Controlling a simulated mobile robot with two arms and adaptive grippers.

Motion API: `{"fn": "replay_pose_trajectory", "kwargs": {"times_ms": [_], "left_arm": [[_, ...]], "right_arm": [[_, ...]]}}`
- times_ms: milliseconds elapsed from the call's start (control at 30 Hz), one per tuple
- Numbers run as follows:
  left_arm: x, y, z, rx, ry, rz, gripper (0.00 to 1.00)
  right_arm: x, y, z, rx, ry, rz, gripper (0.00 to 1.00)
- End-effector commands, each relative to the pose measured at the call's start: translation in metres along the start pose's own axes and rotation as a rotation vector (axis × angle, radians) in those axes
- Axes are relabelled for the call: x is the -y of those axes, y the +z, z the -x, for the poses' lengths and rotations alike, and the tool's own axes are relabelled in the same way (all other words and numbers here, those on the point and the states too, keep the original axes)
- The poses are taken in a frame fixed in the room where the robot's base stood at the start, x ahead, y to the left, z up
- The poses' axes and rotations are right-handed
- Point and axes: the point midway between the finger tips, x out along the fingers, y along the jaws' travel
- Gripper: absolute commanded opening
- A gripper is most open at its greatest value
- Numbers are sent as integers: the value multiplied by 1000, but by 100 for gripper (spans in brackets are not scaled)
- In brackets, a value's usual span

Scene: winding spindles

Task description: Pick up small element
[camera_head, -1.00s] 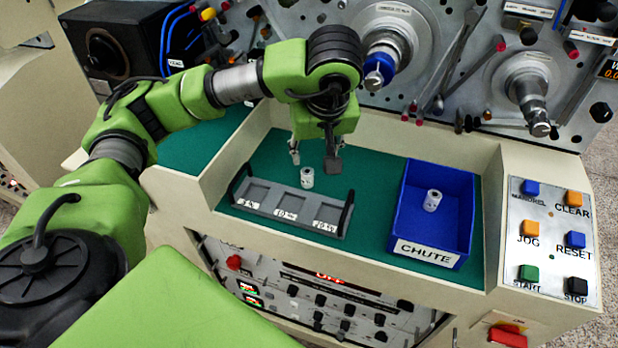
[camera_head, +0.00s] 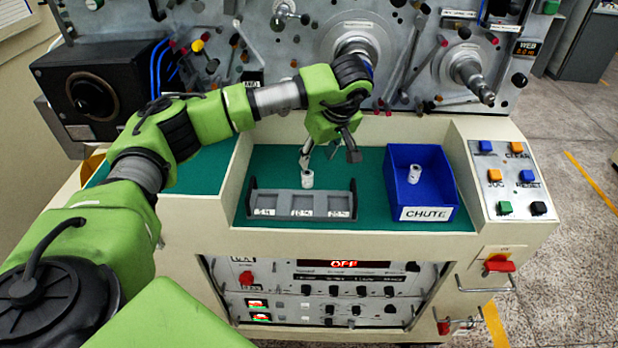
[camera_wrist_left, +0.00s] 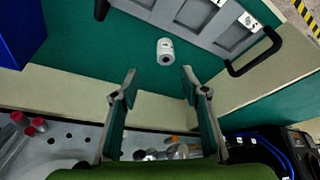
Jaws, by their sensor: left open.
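A small white cylindrical element (camera_head: 307,180) stands on the green surface just behind the grey three-slot tray (camera_head: 250,203). My left gripper (camera_head: 330,158) is open and empty, above and to the right of this element in the head view. In the left wrist view, the element (camera_wrist_left: 165,52) lies just beyond the open fingertips (camera_wrist_left: 158,80), not between them. A second white element (camera_head: 414,173) stands inside the blue chute box (camera_head: 429,213). My right gripper is not in view.
The tray has black handles at both ends and labelled slots, all empty. Pale walls (camera_head: 205,212) border the green work area (camera_head: 370,215). The machine panel with spindles (camera_head: 470,75) rises behind, and a button panel (camera_head: 512,180) is at the right.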

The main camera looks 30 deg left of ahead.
Motion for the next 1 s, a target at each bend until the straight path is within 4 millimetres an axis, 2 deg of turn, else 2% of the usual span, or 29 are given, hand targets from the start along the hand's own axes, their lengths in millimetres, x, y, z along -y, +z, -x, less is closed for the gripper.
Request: {"fn": "replay_pose_trajectory", "kwargs": {"times_ms": [67, 167, 400, 467, 567, 700, 967, 1000], "left_arm": [[2, -1, -14, 1, -5, 1, 41], [2, -1, -28, 0, -4, 1, 41], [3, -1, -45, 0, -3, -1, 41], [5, -1, -52, 1, -5, 0, 41], [8, -1, -67, 1, -6, 0, 41], [7, 0, -86, 1, -2, 0, 41], [6, 0, -92, -1, 0, -1, 41], [6, 0, -92, -1, 0, -1, 39]], "right_arm": [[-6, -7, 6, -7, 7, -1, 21], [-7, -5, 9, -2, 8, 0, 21], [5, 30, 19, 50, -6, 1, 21], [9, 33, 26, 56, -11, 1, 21], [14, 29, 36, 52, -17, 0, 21], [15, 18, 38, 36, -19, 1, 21], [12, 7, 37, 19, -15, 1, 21], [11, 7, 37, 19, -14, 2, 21]]}}
